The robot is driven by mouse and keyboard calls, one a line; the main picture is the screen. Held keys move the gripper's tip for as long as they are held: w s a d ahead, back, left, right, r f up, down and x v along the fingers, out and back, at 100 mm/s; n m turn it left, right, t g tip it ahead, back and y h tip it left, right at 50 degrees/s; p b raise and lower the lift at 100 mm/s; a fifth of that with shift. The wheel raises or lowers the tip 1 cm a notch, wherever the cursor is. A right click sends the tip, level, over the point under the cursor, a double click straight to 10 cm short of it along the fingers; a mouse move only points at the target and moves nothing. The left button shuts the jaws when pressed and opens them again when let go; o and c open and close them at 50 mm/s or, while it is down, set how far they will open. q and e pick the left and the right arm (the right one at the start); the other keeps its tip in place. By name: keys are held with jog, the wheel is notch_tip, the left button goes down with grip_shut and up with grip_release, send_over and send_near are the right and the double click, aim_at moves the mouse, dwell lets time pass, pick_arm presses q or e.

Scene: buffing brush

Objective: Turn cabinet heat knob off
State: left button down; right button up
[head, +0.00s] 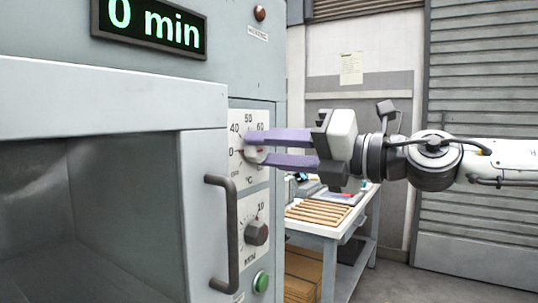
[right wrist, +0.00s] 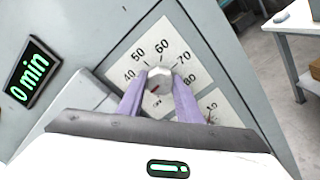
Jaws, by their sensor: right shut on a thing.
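The heat knob (right wrist: 159,78) is a grey faceted dial with a red pointer mark, on a white scale plate (right wrist: 132,50) marked in tens and °C on the cabinet front. In the right wrist view the red mark points toward the lower left, below the 40. My right gripper (head: 254,150) reaches in from the right with two long purple fingers. It is shut on the heat knob, one finger on each side; in the head view the fingers hide part of the knob (head: 253,155). My left gripper is not in view.
A minute timer knob (head: 256,233) and a green button (head: 261,281) sit below. The cabinet's dark door handle (head: 222,232) juts out to their left. A display (head: 150,25) reads 0 min. A white table (head: 334,232) with wooden pieces stands behind at right.

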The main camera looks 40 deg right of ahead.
jog(key=n+b, duration=0.1)
jog(key=n, duration=0.2)
jog(key=shift+f, duration=0.1)
jog(key=shift+n+b, duration=0.8)
jog(key=shift+n, duration=0.4)
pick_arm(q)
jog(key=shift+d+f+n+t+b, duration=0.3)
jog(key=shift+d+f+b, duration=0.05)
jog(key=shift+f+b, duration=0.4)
pick_arm(e)
jog(key=shift+n, duration=1.5)
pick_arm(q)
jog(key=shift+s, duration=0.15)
pick_arm(e)
jog(key=o, duration=1)
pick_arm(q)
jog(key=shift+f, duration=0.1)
pick_arm(e)
jog(key=shift+o, duration=0.2)
jog(key=shift+s, duration=0.2)
